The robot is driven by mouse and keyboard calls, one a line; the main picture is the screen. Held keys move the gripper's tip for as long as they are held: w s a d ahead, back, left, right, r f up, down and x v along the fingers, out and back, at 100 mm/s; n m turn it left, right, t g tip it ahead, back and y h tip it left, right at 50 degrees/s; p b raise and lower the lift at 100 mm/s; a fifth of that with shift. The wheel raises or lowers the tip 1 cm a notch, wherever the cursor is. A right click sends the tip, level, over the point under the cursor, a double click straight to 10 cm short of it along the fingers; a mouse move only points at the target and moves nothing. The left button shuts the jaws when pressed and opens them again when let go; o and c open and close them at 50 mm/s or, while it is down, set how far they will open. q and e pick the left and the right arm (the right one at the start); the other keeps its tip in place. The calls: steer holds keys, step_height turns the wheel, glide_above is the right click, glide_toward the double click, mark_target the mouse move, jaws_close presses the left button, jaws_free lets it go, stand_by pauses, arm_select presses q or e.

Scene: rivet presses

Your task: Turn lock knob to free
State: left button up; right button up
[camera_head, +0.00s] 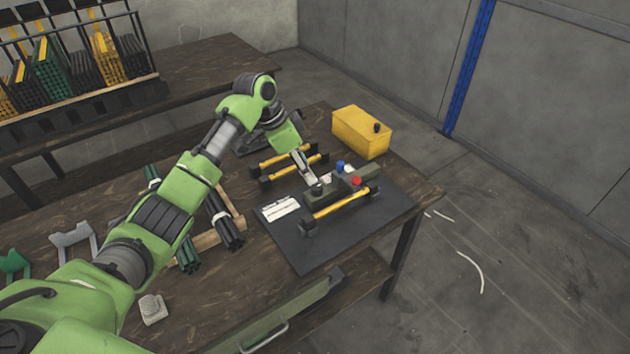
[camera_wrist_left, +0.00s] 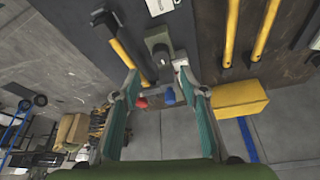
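A dark green press (camera_head: 338,190) lies on a black mat (camera_head: 300,255) on the wooden table. It carries a red knob (camera_head: 356,181), a blue knob (camera_head: 341,166) and a dark knob (camera_head: 318,188). I cannot tell which is the lock knob. My left gripper (camera_head: 309,181) points down at the dark knob end of the press. In the left wrist view its fingers (camera_wrist_left: 160,72) are apart, with the press body (camera_wrist_left: 158,40) just beyond the tips. The red knob (camera_wrist_left: 142,102) and blue knob (camera_wrist_left: 169,95) show between the fingers. Contact is unclear. My right gripper is out of view.
A yellow-handled bar (camera_head: 342,206) lies along the press's near side. More yellow bars (camera_head: 290,160) lie behind. A yellow box (camera_head: 362,132) stands at the back right. A white card (camera_head: 280,209) lies on the mat's left. The mat's front part is clear.

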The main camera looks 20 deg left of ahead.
mark_target(317, 187)
arm_select(q)
steer(key=x, duration=0.7)
steer(key=shift+w+f, duration=0.15)
steer(key=shift+f, duration=0.1)
steer(key=c, duration=0.9)
steer(key=shift+c, duration=1)
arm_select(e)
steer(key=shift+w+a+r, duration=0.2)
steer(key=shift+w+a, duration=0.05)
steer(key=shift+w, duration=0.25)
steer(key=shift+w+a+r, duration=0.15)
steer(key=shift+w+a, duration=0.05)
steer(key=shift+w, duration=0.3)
